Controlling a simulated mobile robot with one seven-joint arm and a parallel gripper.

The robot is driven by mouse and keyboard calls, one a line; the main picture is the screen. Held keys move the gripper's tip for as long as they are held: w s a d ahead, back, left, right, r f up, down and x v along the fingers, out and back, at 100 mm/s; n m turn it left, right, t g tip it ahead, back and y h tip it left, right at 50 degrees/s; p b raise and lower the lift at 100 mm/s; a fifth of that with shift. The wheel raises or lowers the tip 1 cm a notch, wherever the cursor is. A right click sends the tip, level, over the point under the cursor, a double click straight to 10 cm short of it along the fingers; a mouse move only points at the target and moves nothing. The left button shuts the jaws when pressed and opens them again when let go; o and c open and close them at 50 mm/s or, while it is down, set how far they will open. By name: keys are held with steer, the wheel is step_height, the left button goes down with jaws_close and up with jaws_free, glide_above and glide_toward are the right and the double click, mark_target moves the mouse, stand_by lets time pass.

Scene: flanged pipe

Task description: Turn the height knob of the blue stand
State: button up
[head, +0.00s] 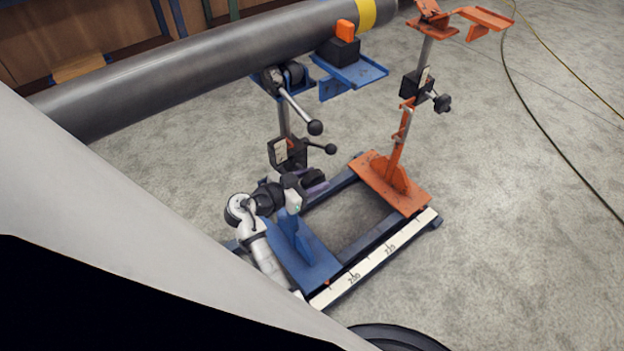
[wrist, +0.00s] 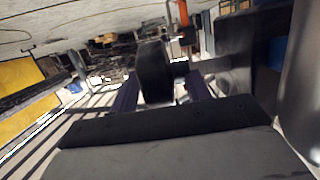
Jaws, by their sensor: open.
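The blue stand (head: 312,262) stands on a floor frame, with a grey post, a black clamp block (head: 288,153) and a pipe rest on top. Its black height knob (head: 314,176) sits low beside the block, partly hidden by my gripper. In the wrist view the knob (wrist: 153,73) is a dark disc on a short shaft running right to a dark block (wrist: 238,52). My gripper (wrist: 162,93) is open, its purple fingers one on each side of the knob. Whether they touch it I cannot tell. In the head view my gripper (head: 312,190) is mostly hidden by my wrist.
A grey pipe (head: 200,55) with a yellow band lies across the top. Ball-ended levers (head: 315,127) stick out above my gripper. An orange stand (head: 392,185) stands to the right on the same frame, with a numbered scale (head: 375,262) in front. Cables lie on the floor at right.

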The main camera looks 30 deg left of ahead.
steer(key=b+v, duration=0.1)
steer(key=v, duration=1.3)
steer(key=shift+w, duration=0.15)
